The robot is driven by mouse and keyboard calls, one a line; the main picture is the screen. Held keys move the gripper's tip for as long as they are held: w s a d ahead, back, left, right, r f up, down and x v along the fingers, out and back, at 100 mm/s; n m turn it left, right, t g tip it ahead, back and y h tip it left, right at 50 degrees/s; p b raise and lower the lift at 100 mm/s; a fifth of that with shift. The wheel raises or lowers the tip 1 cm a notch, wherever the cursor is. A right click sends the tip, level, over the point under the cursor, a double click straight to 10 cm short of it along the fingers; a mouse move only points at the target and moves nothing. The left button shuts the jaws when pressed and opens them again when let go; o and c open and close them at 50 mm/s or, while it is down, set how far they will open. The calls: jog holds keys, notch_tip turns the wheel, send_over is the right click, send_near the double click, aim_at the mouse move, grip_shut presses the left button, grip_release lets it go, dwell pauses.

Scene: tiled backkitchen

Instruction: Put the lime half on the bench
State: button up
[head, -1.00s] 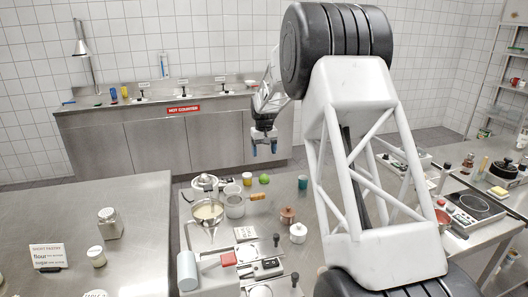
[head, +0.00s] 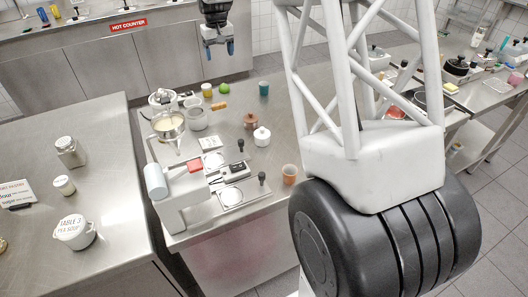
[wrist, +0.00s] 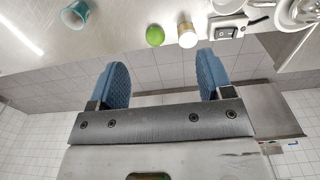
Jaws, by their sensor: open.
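A small round green thing, which looks like the lime half (head: 223,88), sits on the steel bench (head: 285,112) near its far edge. It also shows in the wrist view (wrist: 155,36), beside a pale jar with a yellowish rim. I cannot tell its cut face. My gripper (head: 219,47) hangs beyond that far edge, above and behind the green thing in the head view. In the wrist view its two blue fingers (wrist: 161,66) are wide apart with nothing between them. The green thing lies past the fingertips, roughly in line with the gap.
A yellow jar (head: 206,90) stands close left of the green thing; a teal cup (head: 263,88) is to its right. A pot with a wooden handle (head: 196,118), a copper pot (head: 250,121) and a white pot (head: 262,136) stand nearer.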

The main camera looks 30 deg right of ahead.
jog(key=s+a+r, duration=0.2)
jog(key=s+r, duration=0.1)
jog(key=s, duration=0.6)
jog(key=s+a+r+t, duration=0.1)
jog(key=s+a+r, duration=0.15)
jog(key=s, duration=0.65)
jog(key=s+a+r, duration=0.1)
jog(key=s+r, duration=0.2)
jog(key=s, duration=0.6)
jog(key=s+a+f, duration=0.1)
jog(key=s+f, duration=0.2)
jog(key=s, duration=1)
jog(key=s+a+f+t, duration=0.1)
jog(key=s+a+f, duration=0.1)
jog(key=s, duration=1.1)
jog(key=shift+a+f, duration=0.15)
jog(key=shift+f, duration=0.35)
